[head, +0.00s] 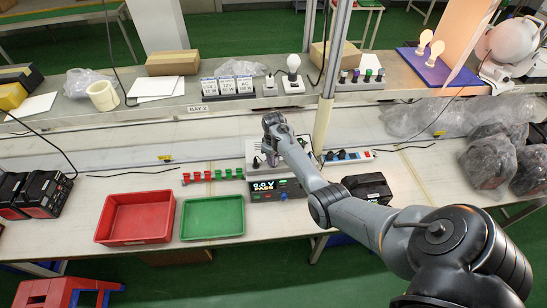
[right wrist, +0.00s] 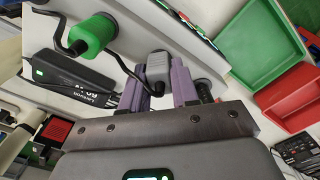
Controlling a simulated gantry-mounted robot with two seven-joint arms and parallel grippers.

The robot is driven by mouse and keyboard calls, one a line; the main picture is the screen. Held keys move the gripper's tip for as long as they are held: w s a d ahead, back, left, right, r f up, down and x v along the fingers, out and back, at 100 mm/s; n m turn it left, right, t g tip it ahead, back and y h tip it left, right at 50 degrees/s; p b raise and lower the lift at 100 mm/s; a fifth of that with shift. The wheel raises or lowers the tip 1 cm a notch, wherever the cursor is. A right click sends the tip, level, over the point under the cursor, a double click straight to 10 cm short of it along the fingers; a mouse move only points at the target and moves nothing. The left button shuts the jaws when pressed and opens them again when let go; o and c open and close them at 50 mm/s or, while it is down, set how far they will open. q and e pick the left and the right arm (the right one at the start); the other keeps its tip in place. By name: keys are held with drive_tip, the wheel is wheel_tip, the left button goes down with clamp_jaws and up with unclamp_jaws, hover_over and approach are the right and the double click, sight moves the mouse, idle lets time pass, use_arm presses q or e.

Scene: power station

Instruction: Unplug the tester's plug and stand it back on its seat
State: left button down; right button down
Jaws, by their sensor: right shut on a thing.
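The tester (head: 277,189) is a dark box on the bench with a lit display reading 0.0 V and PASS. Its edge seems to show at the top of the right wrist view (right wrist: 195,22). My right gripper (head: 270,160) is just behind it, over a pale grey unit (head: 252,150). In the right wrist view its purple-padded fingers (right wrist: 158,88) are shut on a grey plug (right wrist: 157,68) with a black cord beside it. A green cylinder (right wrist: 92,35) with a black lead is left of the fingers. I cannot tell what the plug touches below. My left gripper is not in view.
A red tray (head: 137,238) and a green tray (head: 212,236) lie left of the tester. Red and green pieces (head: 212,175) stand in a row behind them. A black case (head: 367,187) and a power strip (head: 347,157) are on the right.

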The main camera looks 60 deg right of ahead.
drive_tip(key=shift+p, duration=0.3)
idle(0.6)
idle(0.7)
drive_tip(key=c, duration=0.8)
unclamp_jaws()
